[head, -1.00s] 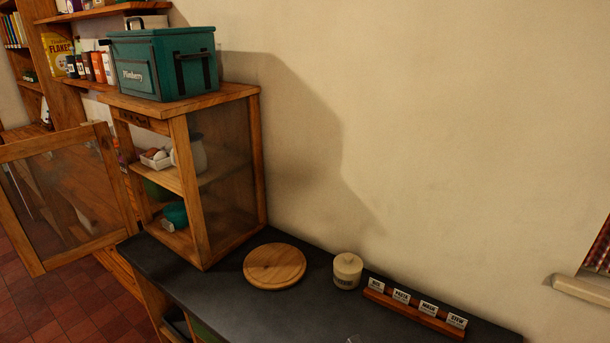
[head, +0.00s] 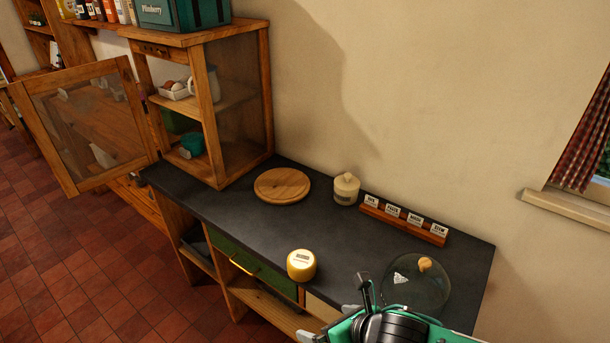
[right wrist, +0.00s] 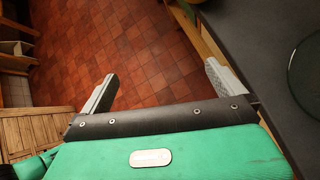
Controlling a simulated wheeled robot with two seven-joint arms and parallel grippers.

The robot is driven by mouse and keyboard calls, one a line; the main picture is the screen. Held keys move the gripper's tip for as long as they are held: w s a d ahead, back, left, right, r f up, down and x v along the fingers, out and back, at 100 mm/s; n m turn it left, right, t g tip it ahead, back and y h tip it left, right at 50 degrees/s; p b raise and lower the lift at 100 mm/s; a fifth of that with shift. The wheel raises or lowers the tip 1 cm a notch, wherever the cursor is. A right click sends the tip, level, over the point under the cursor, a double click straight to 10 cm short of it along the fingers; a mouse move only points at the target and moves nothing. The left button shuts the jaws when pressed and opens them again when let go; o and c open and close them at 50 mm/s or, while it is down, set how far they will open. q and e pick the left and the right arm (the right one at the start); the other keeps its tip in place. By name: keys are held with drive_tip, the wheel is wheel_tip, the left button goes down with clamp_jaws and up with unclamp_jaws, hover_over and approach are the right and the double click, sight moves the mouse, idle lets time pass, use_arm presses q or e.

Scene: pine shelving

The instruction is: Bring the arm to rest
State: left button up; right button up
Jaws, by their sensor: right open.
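My right gripper (head: 336,311) is at the bottom of the head view, in front of the counter's front edge. In the right wrist view its two fingers (right wrist: 160,75) stand wide apart with nothing between them, over the tiled floor. The green body of my right arm shows behind them. My left gripper is in neither view.
The dark counter (head: 338,217) holds a round board (head: 282,186), a lidded pot (head: 346,188), a label rack (head: 403,220) and a glass dome (head: 414,287). The cabinet door (head: 87,124) hangs open. The floor (head: 75,260) is clear.

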drive_tip(key=s+d+f+n+g+h, duration=0.15)
drive_tip(key=s+d+n, duration=0.4)
drive_tip(key=n, duration=0.55)
drive_tip(key=s+d+f+n+h, duration=0.3)
drive_tip(key=s+d+n, duration=0.25)
drive_tip(key=n, duration=0.45)
drive_tip(key=s+d+f+n+g+h, duration=0.1)
drive_tip(key=s+d+f+n+h, duration=0.15)
drive_tip(key=s+d+n, duration=0.6)
wheel_tip(320, 180, down, 34)
drive_tip(key=w+a+n+g, duration=0.2)
drive_tip(key=n, duration=0.1)
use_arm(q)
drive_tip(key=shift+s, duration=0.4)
use_arm(e)
drive_tip(key=s+d+f, duration=0.2)
drive_tip(key=s+f, duration=0.6)
drive_tip(key=s, duration=0.1)
drive_tip(key=s+d+f, duration=0.1)
drive_tip(key=s+f, duration=0.8)
drive_tip(key=shift+s+d+g+y, duration=0.25)
drive_tip(key=shift+d+g+y, duration=0.1)
drive_tip(key=shift+g, duration=0.1)
